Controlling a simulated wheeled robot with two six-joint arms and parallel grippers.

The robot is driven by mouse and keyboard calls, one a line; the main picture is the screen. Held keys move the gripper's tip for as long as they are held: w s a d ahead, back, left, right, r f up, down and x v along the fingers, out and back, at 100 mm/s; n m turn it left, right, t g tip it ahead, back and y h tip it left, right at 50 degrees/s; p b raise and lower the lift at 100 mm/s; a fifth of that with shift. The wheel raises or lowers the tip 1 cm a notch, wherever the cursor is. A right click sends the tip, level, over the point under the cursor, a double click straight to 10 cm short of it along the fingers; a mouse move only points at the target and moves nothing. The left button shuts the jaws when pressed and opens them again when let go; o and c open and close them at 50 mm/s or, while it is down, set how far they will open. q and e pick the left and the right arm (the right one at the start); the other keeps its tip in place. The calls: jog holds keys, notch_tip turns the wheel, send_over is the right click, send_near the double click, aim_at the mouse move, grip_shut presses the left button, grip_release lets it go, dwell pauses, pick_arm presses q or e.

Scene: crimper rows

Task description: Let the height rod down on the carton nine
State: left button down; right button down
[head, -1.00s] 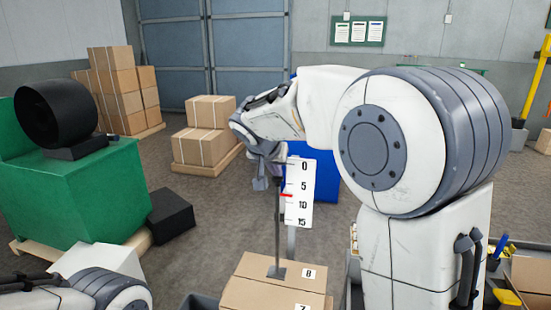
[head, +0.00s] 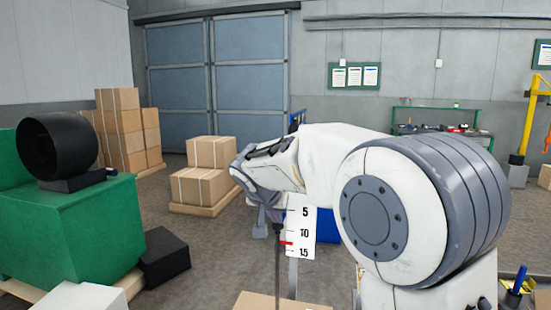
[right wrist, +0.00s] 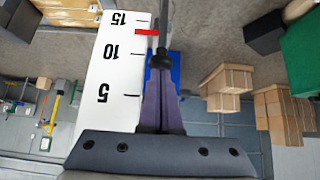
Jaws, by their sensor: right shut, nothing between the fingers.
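The height rod (head: 277,268) stands upright beside a white scale plate (head: 301,246). Its red pointer (head: 287,243) is between the 10 and 15 marks; it also shows between them in the right wrist view (right wrist: 146,32). My right gripper (head: 268,224) is shut and empty at the rod's upper end. In the right wrist view its fingertips (right wrist: 160,72) meet at the dark knob (right wrist: 160,61); I cannot tell whether they touch it. A carton top (head: 262,301) shows at the bottom edge. Its number and the rod's foot are out of view.
A green cabinet (head: 75,235) with a black round device (head: 58,147) stands left, a black box (head: 165,258) beside it. Stacked cartons (head: 200,188) stand on a pallet behind. A blue bin (head: 327,226) is behind the scale. Open floor lies between.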

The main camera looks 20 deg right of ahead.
notch_tip(320, 180, up, 5)
jog(key=p, duration=0.3)
jog(key=shift+w+d+f, duration=0.1)
jog(key=b+v, duration=0.1)
jog(key=v, duration=0.7)
jog(key=s+a+f+n+g+y, duration=0.35)
jog(key=s+a+f+n, duration=0.35)
jog(key=s+a+f, duration=0.5)
jog(key=s+a+f+n+g+y, duration=0.1)
jog(key=s+f+n, duration=0.2)
jog(key=s, duration=0.6)
jog(key=s+a+f+n+g+y+p, duration=0.1)
jog(key=s+f+n, duration=0.3)
jog(key=s+f, duration=0.4)
jog(key=shift+s+a+g, duration=0.3)
jog(key=shift+s+g, duration=0.35)
jog(key=shift+s, duration=0.4)
